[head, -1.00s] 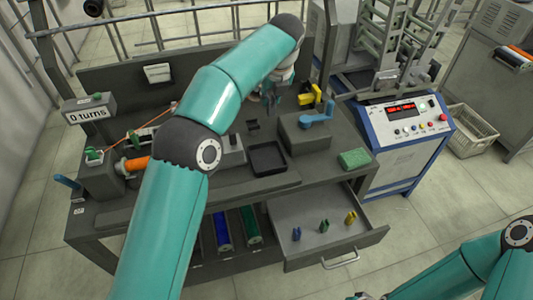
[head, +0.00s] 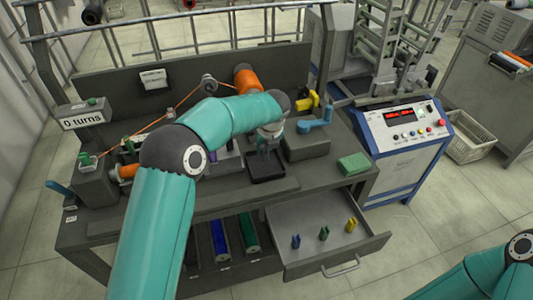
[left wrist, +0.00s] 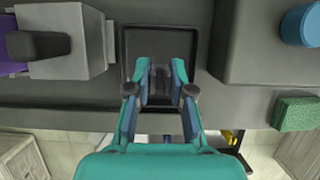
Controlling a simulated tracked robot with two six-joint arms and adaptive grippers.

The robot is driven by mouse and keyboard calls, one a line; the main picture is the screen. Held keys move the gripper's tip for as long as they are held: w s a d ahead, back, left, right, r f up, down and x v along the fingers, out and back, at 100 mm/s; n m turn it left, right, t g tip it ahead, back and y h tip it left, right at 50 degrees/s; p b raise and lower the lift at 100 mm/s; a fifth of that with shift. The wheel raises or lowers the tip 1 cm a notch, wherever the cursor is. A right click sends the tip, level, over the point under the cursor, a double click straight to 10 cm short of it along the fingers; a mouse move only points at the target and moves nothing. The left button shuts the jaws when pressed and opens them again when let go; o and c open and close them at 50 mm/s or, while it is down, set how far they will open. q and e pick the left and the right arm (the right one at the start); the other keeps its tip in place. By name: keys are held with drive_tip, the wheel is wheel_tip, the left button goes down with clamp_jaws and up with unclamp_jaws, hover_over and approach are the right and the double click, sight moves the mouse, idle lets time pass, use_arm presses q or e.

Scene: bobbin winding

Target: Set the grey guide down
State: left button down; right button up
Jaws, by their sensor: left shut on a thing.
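My left gripper (head: 267,148) is shut on the grey guide (left wrist: 160,78), a small dark grey piece between its fingertips in the left wrist view. Gripper and guide are over the black tray (head: 285,176), inside its outline in the left wrist view (left wrist: 128,42). I cannot tell whether the guide touches the tray floor. In the head view the guide is too small and dark to make out. My right gripper is out of view; only part of the right arm shows at the lower right.
A grey block (head: 305,146) with a blue crank-like part (head: 315,125) stands right of the tray. A green sponge-like pad (head: 353,164) lies at the bench's right. An open drawer (head: 302,230) holds several small coloured pieces. A blue-framed control box (head: 405,125) stands beside the bench.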

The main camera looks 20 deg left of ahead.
sight(265, 153)
use_arm(q)
drive_tip(key=shift+f, duration=1.6)
drive_tip(key=c, duration=1)
unclamp_jaws()
drive_tip(key=v, duration=1.2)
drive_tip(key=shift+s+f, duration=0.1)
